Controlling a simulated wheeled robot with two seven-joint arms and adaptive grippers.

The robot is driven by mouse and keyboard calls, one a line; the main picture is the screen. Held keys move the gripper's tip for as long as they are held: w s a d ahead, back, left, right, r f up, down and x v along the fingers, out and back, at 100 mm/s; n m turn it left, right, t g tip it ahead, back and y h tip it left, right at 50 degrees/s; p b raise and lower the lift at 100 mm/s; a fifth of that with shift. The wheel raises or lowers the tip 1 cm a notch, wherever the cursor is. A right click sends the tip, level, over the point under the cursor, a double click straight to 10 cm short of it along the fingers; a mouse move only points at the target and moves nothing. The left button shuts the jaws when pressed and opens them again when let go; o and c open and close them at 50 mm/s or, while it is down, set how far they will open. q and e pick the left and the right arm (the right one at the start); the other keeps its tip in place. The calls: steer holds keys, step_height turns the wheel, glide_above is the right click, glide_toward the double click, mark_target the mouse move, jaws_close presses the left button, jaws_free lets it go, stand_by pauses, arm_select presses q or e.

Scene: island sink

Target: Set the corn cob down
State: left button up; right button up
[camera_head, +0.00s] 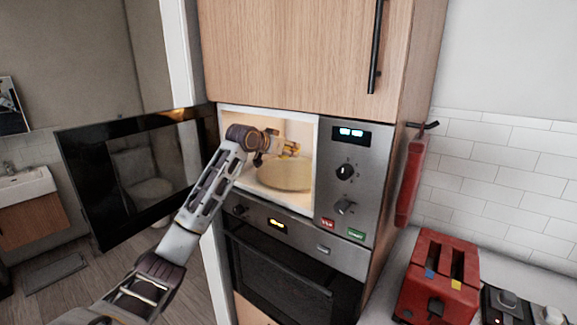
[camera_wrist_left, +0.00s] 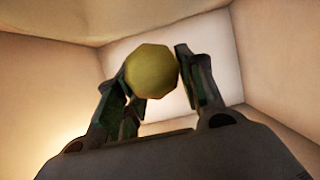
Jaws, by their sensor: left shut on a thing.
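My left gripper (camera_head: 277,146) reaches through the open front of the microwave (camera_head: 313,160). It is shut on the corn cob, a small yellow thing (camera_head: 292,150) at its fingertips in the head view. In the left wrist view the corn cob (camera_wrist_left: 152,70) shows end-on as a yellow-green round shape between the two fingers of the left gripper (camera_wrist_left: 155,88). The round turntable plate (camera_head: 285,177) lies below, and the cob looks held above it. The exact height of the gap is hard to tell. My right gripper is not in view.
The microwave door (camera_head: 135,170) stands open to the left. The cavity walls (camera_wrist_left: 265,60) are close around the gripper. An oven (camera_head: 290,270) sits below and a wooden cabinet (camera_head: 290,60) above. A red toaster (camera_head: 438,275) stands on the counter at right.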

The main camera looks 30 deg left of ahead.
mark_target(289, 175)
arm_select(q)
steer(key=shift+f, duration=0.9)
steer(key=shift+w+f, duration=0.1)
steer(key=shift+f, duration=0.45)
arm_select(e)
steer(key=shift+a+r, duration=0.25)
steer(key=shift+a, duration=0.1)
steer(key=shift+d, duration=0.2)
arm_select(q)
steer(key=shift+f, duration=0.15)
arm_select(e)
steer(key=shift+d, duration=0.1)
arm_select(q)
steer(key=shift+f+p, duration=0.25)
steer(key=shift+p, duration=0.05)
step_height(289, 175, down, 2)
steer(key=shift+f, duration=0.1)
steer(key=shift+w+f+p, duration=0.1)
steer(key=shift+f+p, duration=0.3)
steer(key=shift+p, duration=0.1)
steer(key=shift+f, duration=0.1)
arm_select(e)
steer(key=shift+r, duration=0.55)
